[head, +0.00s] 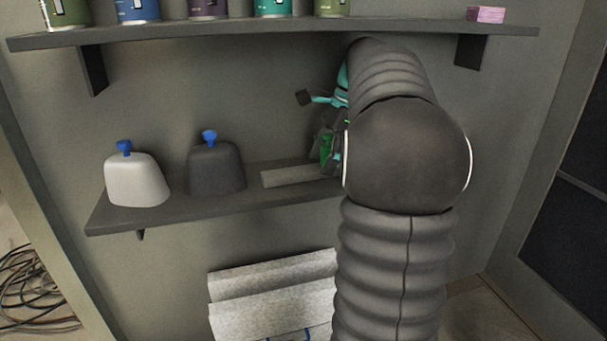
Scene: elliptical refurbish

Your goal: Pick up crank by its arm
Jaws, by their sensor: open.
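What looks like the crank shows beside my arm above the lower shelf: a thin teal arm (323,100) with a dark block (304,97) at its left end. More teal shows behind my arm, and the rest of the crank is hidden. My gripper (328,148), dark with green parts, is just below the teal arm, mostly covered by my own arm. It is open. I cannot tell whether its fingers touch the crank or are around it.
The lower shelf (110,217) holds a white rounded container (137,182) and a dark grey one (216,170), both with blue tops, and a flat pale bar (298,176). The upper shelf (200,31) carries several cans and a pink box (485,14). Pale grey panels (270,290) are below.

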